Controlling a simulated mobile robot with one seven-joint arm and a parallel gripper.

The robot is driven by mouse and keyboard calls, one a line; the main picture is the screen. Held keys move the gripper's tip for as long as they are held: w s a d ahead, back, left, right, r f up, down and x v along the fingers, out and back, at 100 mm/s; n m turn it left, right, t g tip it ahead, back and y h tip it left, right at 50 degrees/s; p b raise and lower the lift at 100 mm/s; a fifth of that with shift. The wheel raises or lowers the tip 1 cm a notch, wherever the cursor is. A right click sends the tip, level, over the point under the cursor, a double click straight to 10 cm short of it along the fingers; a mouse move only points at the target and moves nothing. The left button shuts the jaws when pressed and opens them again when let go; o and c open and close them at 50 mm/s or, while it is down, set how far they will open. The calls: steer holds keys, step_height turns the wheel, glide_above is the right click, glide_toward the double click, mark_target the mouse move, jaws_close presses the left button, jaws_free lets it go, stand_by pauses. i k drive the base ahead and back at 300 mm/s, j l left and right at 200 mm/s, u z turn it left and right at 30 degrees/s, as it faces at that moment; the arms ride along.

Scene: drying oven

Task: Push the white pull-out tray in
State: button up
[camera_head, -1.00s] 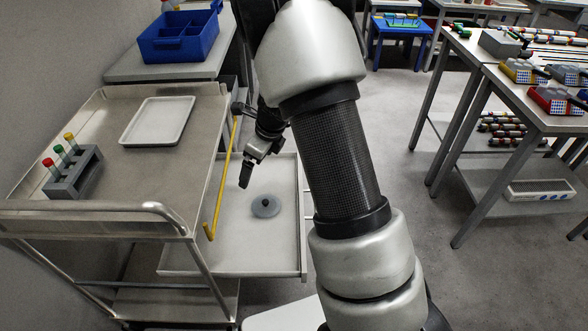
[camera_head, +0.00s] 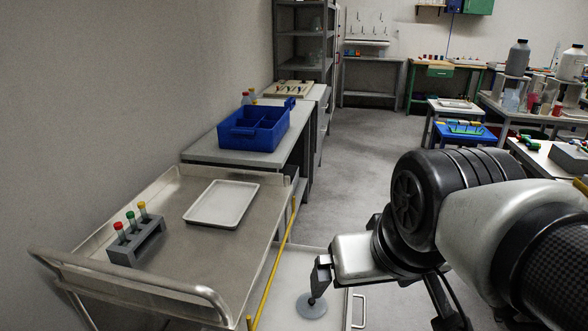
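The white pull-out tray (camera_head: 283,284) sticks out to the right from below the metal cart's top, at the bottom of the head view. A metal handle (camera_head: 361,310) is on its right outer edge. Its near part is cut off by the frame. A grey round disc with a dark knob (camera_head: 311,306) lies in it. My gripper (camera_head: 319,284) hangs over the tray, its tip in front of or close to the disc's knob in the picture. I cannot tell whether it touches, nor whether its fingers are apart.
The metal cart (camera_head: 170,268) carries a shallow white tray (camera_head: 250,186) and a grey rack (camera_head: 136,243) with capped tubes. A yellow bar (camera_head: 273,268) runs between the cart top and the pull-out tray. A blue bin (camera_head: 254,146) stands behind. Free floor (camera_head: 365,165) lies beyond.

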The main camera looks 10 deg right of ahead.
mark_target(292, 279)
steer(key=l+u, duration=0.15)
steer(key=l, duration=0.3)
steer(key=k+l+u, duration=0.1)
steer(key=l, duration=0.3)
steer(key=l+u, duration=0.15)
steer(key=l, duration=0.25)
steer(key=k, duration=0.05)
